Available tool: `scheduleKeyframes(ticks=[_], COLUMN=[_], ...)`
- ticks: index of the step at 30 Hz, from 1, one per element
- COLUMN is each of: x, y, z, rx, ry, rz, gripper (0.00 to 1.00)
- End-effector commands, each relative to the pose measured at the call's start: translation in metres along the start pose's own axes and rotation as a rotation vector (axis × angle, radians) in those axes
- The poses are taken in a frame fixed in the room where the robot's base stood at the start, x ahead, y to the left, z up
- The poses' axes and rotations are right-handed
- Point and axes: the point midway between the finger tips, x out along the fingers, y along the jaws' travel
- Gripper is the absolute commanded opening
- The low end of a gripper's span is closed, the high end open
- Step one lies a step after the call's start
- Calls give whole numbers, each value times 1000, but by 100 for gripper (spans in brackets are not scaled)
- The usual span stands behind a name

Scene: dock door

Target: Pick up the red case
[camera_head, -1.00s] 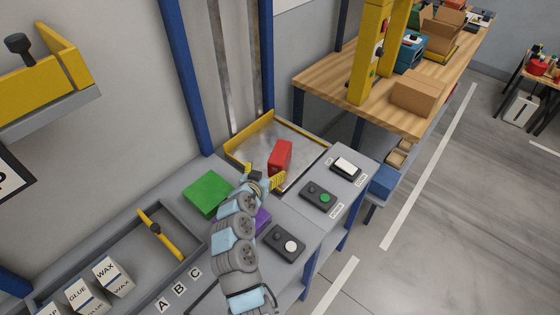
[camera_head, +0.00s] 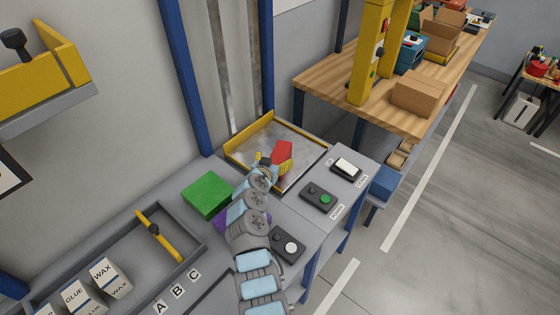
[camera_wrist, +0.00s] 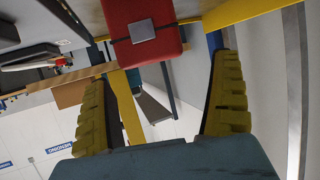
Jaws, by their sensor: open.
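The red case (camera_head: 283,150) stands on the metal tray (camera_head: 301,143) with yellow edges at the back of the bench. In the wrist view the red case (camera_wrist: 143,30) shows at the top centre with a grey square plate on its face. My gripper (camera_head: 272,160) is at the near side of the case. Its yellow fingers are spread in the wrist view (camera_wrist: 165,85), with nothing between them, and the case lies beyond their tips. In the head view my gripper hides the lower part of the case.
A green box (camera_head: 207,193) and a mostly hidden purple item (camera_head: 222,222) are left of my arm. Button boxes with a green button (camera_head: 318,196), a white button (camera_head: 287,244) and a white switch (camera_head: 346,168) are to the right. Blue posts stand behind.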

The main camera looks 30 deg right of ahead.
Motion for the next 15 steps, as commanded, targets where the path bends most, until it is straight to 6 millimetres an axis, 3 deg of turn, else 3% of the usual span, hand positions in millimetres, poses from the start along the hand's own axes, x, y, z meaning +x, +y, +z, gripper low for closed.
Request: scheduleKeyframes(ticks=[15], x=[21], y=[1], z=[-2], rx=[1], ry=[-1], rz=[2], gripper=[94])
